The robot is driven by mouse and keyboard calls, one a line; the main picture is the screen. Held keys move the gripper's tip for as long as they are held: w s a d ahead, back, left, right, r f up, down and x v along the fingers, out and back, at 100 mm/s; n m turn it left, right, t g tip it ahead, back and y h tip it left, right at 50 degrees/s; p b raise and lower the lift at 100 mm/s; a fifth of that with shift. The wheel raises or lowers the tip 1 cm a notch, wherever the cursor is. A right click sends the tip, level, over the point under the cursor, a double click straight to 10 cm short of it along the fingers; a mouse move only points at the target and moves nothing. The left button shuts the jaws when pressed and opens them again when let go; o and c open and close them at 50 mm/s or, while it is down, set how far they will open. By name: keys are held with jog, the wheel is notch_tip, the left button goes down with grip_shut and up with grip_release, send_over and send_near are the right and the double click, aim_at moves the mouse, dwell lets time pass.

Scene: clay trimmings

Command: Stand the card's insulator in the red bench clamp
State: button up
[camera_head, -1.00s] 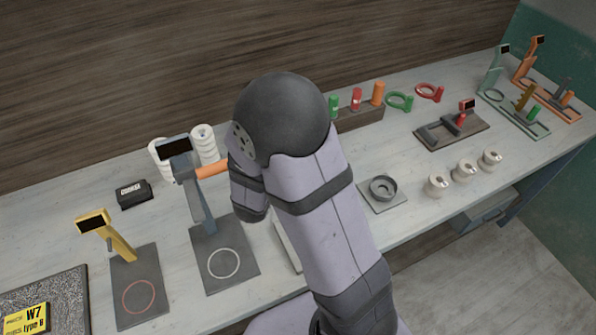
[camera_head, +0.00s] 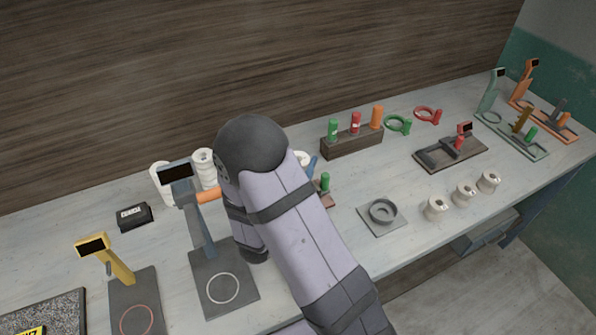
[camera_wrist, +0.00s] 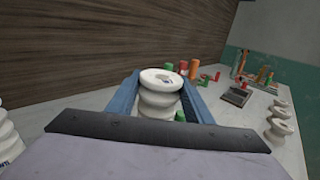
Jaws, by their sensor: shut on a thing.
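My gripper (camera_wrist: 160,100) is shut on a white ribbed insulator (camera_wrist: 160,82), which stands between its blue fingers in the wrist view. In the head view my arm hides most of the gripper, and only a bit of the white insulator (camera_head: 302,157) and a blue finger (camera_head: 313,167) show beside it. A dark fixture with red parts and a small display, seemingly the red bench clamp (camera_head: 449,153), stands at the right of the bench, well away from my gripper. The yellow card (camera_head: 27,331) is cut off at the lower left edge; its text is unreadable now.
Two white ribbed insulators (camera_head: 204,166) stand behind the grey display stand (camera_head: 223,280). Several cream spools (camera_head: 464,195) line the front right edge. A round grey holder (camera_head: 382,212), a wooden rack (camera_head: 351,143) and a green-handled tool (camera_head: 325,183) lie between my arm and the red fixture.

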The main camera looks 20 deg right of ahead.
jog(key=shift+f, duration=1.6)
jog(key=shift+f, duration=0.15)
jog(key=o, duration=1.5)
jog(key=shift+a, duration=0.1)
jog(key=b+v, duration=0.3)
jog(key=v, duration=0.9)
jog(key=shift+b, duration=0.35)
